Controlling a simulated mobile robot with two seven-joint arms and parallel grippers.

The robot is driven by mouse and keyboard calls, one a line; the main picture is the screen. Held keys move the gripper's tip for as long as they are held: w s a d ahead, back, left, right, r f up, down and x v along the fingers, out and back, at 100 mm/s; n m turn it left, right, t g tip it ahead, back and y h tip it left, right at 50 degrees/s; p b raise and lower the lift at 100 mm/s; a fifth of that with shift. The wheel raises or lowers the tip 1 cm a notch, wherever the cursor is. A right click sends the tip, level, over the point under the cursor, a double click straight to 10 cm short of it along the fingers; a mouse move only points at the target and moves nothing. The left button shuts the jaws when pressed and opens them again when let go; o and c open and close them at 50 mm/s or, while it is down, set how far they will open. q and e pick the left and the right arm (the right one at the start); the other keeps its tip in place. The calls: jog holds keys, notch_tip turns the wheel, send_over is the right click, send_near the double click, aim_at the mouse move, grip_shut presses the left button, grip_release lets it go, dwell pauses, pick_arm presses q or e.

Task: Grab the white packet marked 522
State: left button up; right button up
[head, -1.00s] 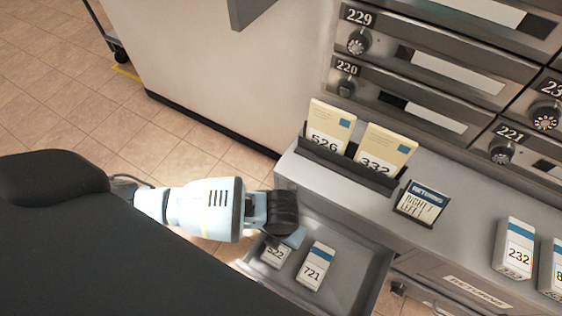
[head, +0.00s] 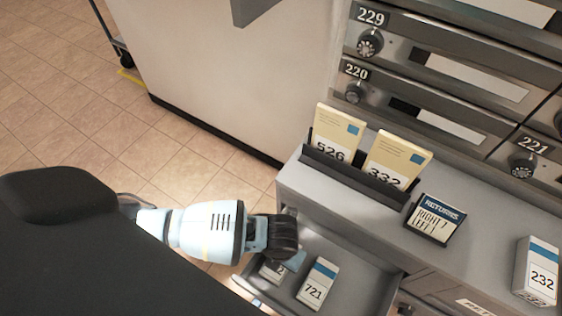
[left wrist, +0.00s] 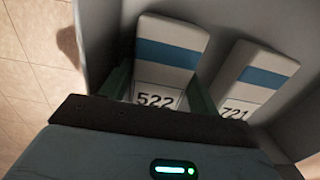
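The white packet marked 522 (left wrist: 172,45) has a blue stripe and lies in the open drawer. In the head view only part of the packet (head: 271,271) shows beneath my left gripper (head: 284,250). In the left wrist view the fingers of my left gripper (left wrist: 163,95) stand close on either side of the packet, open around its near end. I cannot tell whether they touch it. A similar packet marked 721 (head: 318,283) lies to its right, also in the left wrist view (left wrist: 253,78). My right gripper is not in view.
The drawer (head: 352,283) has raised walls close around the packets. Above it, a grey counter (head: 300,188) holds a dark rack with yellow packets 526 (head: 334,135) and 332 (head: 396,160), a returns sign (head: 436,219) and packet 232 (head: 538,270). Numbered mailboxes (head: 440,90) stand behind.

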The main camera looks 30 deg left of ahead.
pick_arm(q)
jog(key=c, duration=0.6)
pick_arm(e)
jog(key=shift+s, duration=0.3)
